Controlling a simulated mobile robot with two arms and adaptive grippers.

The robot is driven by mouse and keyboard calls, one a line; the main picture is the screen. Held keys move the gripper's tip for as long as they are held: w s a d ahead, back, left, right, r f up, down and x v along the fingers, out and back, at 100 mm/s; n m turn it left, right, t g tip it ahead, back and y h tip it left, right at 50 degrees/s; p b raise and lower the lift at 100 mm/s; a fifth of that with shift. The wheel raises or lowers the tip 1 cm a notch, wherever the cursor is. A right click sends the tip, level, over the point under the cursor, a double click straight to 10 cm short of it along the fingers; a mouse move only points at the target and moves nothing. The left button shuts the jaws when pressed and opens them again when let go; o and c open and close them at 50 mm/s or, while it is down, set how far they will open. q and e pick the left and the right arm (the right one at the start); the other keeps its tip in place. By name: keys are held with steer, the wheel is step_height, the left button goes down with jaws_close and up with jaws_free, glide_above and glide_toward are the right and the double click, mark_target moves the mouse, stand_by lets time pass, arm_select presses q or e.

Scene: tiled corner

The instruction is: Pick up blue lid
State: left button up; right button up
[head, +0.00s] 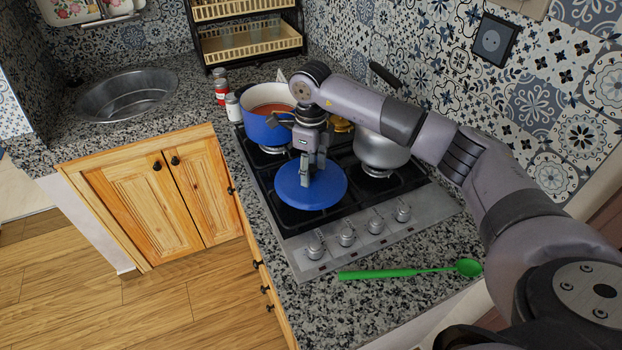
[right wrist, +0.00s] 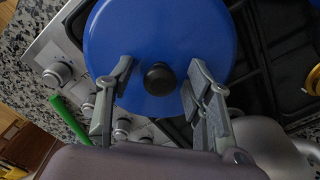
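The blue lid (head: 310,187) lies on the front part of the stove, below my right gripper (head: 311,172). In the right wrist view the lid (right wrist: 160,45) fills the upper middle, with its round black knob (right wrist: 160,79) facing the camera. My right gripper (right wrist: 155,92) is open, with one finger on each side of the knob and a gap to it on both sides. In the head view the gripper hides the knob. I cannot tell whether the fingers touch the lid's top. My left gripper is in neither view.
A blue pot (head: 262,128) with reddish contents stands behind the lid. A grey metal pot (head: 380,150) stands to its right. A green spoon (head: 400,272) lies on the counter in front of the stove's knobs. A sink (head: 128,95) is at the left. Small jars (head: 233,107) stand beside the blue pot.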

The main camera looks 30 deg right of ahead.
jaws_close()
stand_by(0.4)
steer(key=shift+r, duration=0.15)
